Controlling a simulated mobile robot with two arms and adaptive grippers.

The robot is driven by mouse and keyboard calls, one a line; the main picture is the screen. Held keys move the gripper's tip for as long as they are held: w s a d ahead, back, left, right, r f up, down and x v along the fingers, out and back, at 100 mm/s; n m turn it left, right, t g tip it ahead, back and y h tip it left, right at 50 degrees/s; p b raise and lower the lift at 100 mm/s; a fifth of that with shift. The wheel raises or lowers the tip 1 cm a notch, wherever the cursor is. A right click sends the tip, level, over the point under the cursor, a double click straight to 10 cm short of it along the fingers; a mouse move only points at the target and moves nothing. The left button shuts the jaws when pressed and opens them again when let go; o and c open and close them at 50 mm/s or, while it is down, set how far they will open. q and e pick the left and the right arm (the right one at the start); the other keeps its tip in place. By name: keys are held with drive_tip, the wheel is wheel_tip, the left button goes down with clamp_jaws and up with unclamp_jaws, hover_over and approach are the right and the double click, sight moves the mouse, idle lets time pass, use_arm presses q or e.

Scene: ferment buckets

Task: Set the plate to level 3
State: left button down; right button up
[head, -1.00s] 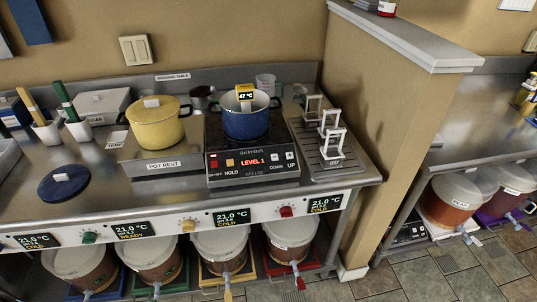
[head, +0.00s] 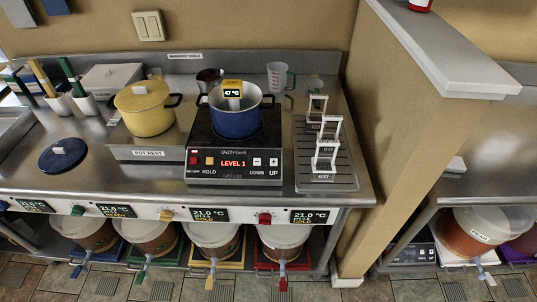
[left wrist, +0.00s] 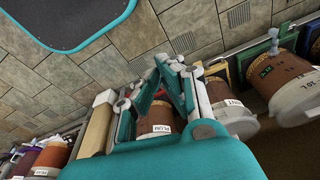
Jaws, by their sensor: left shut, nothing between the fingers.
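The hot plate (head: 222,173) stands on the steel counter in the head view. Its front panel shows "LEVEL 1" in red. Its plus button (head: 273,162), marked UP, is at the panel's right; the minus button (head: 257,162), marked DOWN, is just left of it. A blue pot (head: 234,123) sits on the plate with a yellow thermometer reading 47 °C (head: 232,87). My left gripper (left wrist: 172,66) shows only in the left wrist view, shut and empty, with floor and buckets behind it. My right gripper is in neither view.
A yellow pot (head: 146,112) stands on the pot rest to the left; a dark blue lid (head: 62,157) lies further left. A rack (head: 327,173) with white frames is right of the plate. A partition wall (head: 385,140) bounds the counter. Buckets (head: 213,238) stand below.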

use_arm(q)
drive_tip(key=w+d+r+t+p, duration=0.15)
drive_tip(key=w+r, duration=0.25)
drive_tip(key=r, duration=0.5)
drive_tip(key=w+d+r+t+h+p, duration=0.15)
drive_tip(key=w+r, duration=0.25)
drive_tip(key=r, duration=0.5)
drive_tip(key=w+d+r+y+p, duration=0.15)
drive_tip(key=w+r, duration=0.25)
drive_tip(key=r, duration=0.6)
drive_tip(key=w+d+r+t+h, duration=0.3)
drive_tip(key=w+d+r, duration=0.5)
drive_tip(key=w, duration=0.4)
drive_tip(key=w+d+r+t+h, duration=0.3)
drive_tip(key=w+d+r, duration=0.4)
drive_tip(key=w, duration=0.5)
drive_tip(key=shift+w+d+r+h, duration=0.15)
drive_tip(key=shift+d+r+h, duration=0.2)
drive_tip(key=shift+r+h, duration=0.4)
drive_tip(key=shift+f, duration=0.1)
